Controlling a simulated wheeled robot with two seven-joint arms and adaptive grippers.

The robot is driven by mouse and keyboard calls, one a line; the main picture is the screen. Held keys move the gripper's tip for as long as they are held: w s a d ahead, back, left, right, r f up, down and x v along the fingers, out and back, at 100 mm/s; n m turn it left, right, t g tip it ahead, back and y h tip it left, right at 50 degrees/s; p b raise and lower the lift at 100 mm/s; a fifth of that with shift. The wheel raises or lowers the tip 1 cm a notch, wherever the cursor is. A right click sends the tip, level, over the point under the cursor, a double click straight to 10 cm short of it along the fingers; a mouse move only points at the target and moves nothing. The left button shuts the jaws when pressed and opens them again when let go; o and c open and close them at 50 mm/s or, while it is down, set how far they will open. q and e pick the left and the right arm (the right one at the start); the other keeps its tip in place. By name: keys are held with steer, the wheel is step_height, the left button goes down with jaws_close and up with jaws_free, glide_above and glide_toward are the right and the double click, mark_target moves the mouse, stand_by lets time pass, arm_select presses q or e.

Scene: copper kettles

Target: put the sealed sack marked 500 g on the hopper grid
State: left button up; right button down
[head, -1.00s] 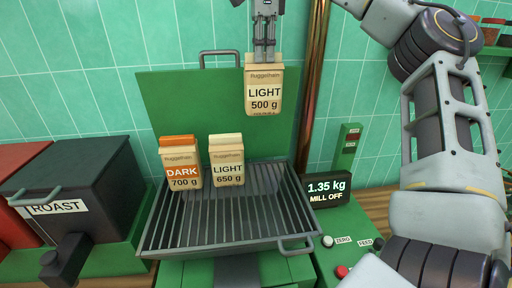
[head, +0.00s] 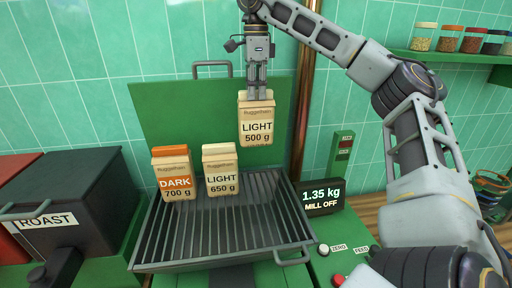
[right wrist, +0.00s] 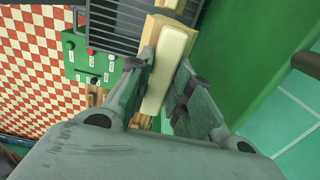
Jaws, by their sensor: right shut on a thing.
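The sack marked LIGHT 500 g (head: 257,125) hangs upright from my right gripper (head: 257,94), which is shut on its top. The sack is above the back right of the hopper grid (head: 222,232), in front of the green raised lid. In the right wrist view the two fingers hold the sack's cream top (right wrist: 166,65) between them. On the grid stand an orange-topped sack marked DARK 700 g (head: 175,182) and a cream-topped sack marked LIGHT 650 g (head: 221,178). My left gripper is out of view.
A display (head: 322,197) right of the grid reads 1.35 kg, MILL OFF. The green lid (head: 160,115) stands up behind the grid. A dark ROAST box (head: 72,195) is at the left, and a copper pipe (head: 303,110) rises behind. The grid's front and right are bare.

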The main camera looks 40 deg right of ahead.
glide_toward(256, 146)
steer(key=shift+w+d+f, duration=0.2)
steer(key=shift+w+d, duration=0.3)
steer(key=shift+w, duration=0.15)
steer(key=shift+w+d+f, duration=0.15)
steer(key=shift+w+d, duration=0.35)
steer(key=shift+w, duration=0.1)
steer(key=shift+f+b, duration=0.5)
steer(key=shift+f, duration=1.15)
steer(key=shift+f+b, duration=0.9)
steer(key=shift+f, duration=0.9)
steer(key=shift+f+b, duration=0.35)
steer(key=shift+f, duration=1.85)
steer(key=c, duration=1.3)
jaws_free()
